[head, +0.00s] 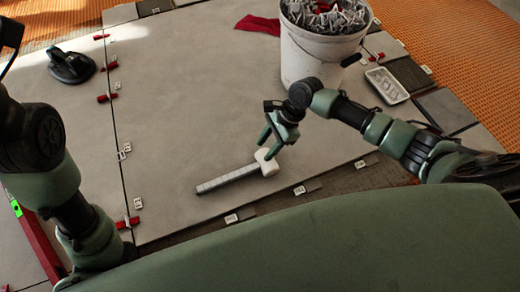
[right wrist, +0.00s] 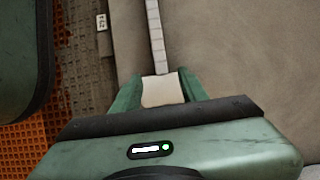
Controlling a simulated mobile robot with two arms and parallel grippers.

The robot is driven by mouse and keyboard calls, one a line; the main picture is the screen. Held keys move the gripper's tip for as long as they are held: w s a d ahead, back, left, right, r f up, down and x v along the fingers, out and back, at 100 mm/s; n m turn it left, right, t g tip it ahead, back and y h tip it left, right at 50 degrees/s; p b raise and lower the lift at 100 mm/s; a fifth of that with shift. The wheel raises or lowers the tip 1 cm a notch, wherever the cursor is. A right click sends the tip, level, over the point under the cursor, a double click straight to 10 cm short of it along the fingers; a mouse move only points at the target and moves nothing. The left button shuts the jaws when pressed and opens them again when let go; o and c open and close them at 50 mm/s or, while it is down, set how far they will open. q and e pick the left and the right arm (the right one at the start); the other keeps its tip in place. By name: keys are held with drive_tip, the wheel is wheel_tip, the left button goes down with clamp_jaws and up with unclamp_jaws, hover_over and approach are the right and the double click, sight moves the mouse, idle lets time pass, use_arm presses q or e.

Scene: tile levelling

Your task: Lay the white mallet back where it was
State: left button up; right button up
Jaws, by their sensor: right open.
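The white mallet (head: 238,176) lies on the large grey tile near its front edge. Its white head is at the right end and its segmented grey handle points left. My right gripper (head: 268,146) is open at the mallet's head. In the right wrist view the white head (right wrist: 162,90) sits between the two open fingers (right wrist: 160,92), and the handle (right wrist: 155,38) runs away from it. I cannot tell whether the fingers touch the head. My left arm comes in at the left of the head view, but its gripper is not visible.
A white bucket (head: 303,58) of grey clips stands at the back right. A white tray (head: 387,85) lies right of it, a red cloth (head: 259,24) left. A black suction cup (head: 71,66) sits at the left. Red wedges and clips line the tile joints. The tile's middle (head: 190,100) is clear.

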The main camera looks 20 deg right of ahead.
drive_tip(key=shift+d+r, duration=0.35)
drive_tip(key=shift+r, duration=0.3)
